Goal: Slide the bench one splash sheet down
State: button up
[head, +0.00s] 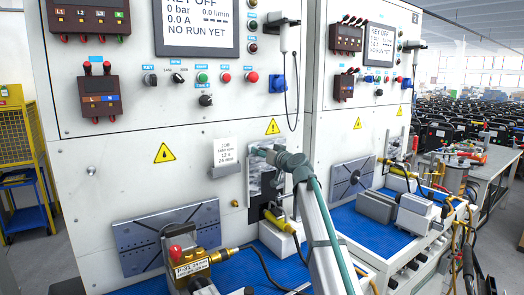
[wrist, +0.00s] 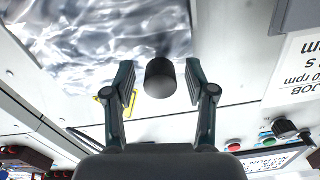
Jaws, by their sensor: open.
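The bench one splash sheet (head: 266,186) is a shiny, wavy-looking clear panel on the near cabinet's front, partly covered by my arm. In the wrist view the sheet (wrist: 85,35) fills the upper left, seen upside down. A black cylindrical knob (wrist: 161,72) stands out by the sheet's edge. My gripper (wrist: 160,88) is open, with one finger on each side of the knob and a visible gap at both sides. I cannot tell how deep the knob sits between the fingers. In the head view my gripper (head: 259,152) is at the sheet's upper part; the knob is hidden there.
A job card (head: 227,152) in a holder is left of the sheet. A yellow-ended cable (head: 278,220) lies below the sheet. A second bench stands right.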

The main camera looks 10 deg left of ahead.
aim_at(257, 178)
jog(key=shift+w+a, duration=0.1)
jog(key=shift+a, duration=0.05)
grip_shut()
dwell(0.4)
notch_tip(257, 178, down, 13)
jog(key=b, duration=1.3)
jog(key=shift+r, duration=0.2)
jog(key=shift+c, duration=1.2)
grip_release()
jog(key=shift+o, duration=1.2)
